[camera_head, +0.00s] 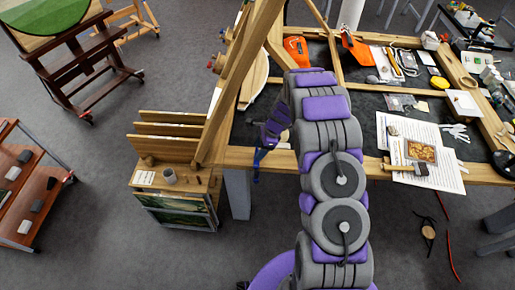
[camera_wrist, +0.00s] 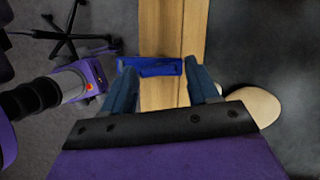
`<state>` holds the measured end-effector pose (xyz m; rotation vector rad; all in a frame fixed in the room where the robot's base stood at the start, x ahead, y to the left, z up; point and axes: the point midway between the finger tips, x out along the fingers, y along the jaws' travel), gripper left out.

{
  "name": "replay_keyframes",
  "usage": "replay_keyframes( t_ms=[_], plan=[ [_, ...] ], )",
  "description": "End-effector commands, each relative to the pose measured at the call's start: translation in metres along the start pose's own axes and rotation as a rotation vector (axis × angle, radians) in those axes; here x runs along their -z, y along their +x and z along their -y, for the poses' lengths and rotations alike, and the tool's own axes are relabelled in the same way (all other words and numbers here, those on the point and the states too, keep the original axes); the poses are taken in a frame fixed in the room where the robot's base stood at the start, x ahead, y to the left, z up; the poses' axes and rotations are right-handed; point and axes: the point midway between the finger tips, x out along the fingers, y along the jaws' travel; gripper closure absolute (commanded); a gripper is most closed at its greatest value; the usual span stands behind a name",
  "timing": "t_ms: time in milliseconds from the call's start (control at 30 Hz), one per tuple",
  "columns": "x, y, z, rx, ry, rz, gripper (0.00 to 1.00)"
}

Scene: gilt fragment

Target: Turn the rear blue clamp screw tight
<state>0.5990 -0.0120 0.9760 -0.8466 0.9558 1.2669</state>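A blue clamp (camera_wrist: 150,66) lies across a wooden beam (camera_wrist: 158,25) in the wrist view. In the head view, a blue piece (camera_head: 257,163) shows at the front edge of the wooden table frame, just below my gripper (camera_head: 263,148). In the wrist view, my gripper (camera_wrist: 164,90) has its two blue-grey fingers wide apart with nothing between the tips. The clamp's bar shows beyond the fingertips, spanning roughly the gap; I cannot tell whether they touch. The screw itself is not clearly visible. In the head view, the gripper is small and dark, so its fingers are hard to make out.
A tilted wooden easel post (camera_head: 237,85) stands close left of my gripper. A wooden cabinet (camera_head: 172,180) with a cup is below left. Papers with a gilt fragment (camera_head: 421,151) lie right. A pale round object (camera_wrist: 252,103) is beside the right finger.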

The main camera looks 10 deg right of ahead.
Motion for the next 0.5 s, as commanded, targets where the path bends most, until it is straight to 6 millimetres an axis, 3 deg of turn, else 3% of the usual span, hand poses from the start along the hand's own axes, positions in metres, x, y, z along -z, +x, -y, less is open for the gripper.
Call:
replay_keyframes(
  t_ms=[100, 500],
  plan=[
    [-0.0026, 0.0009, -0.0004, -0.001, -0.001, -0.001, 0.3],
    [-0.0046, -0.0061, -0.0001, 0.001, -0.001, -0.003, 0.3]
  ],
)
